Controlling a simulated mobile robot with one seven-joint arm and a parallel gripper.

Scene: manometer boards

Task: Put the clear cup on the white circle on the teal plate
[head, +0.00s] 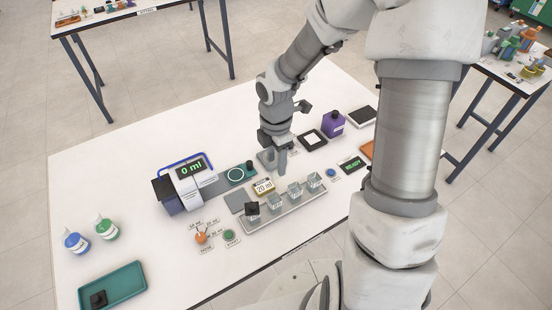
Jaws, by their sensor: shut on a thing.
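My gripper (281,166) points down over the middle of the table, behind the row of cups. It is shut on what looks like a clear cup, mostly hidden by the fingers and hard to make out. Several clear cups (295,190) stand in a row on a grey tray (285,215) in front of my gripper. A black piece shows at the leftmost cup.

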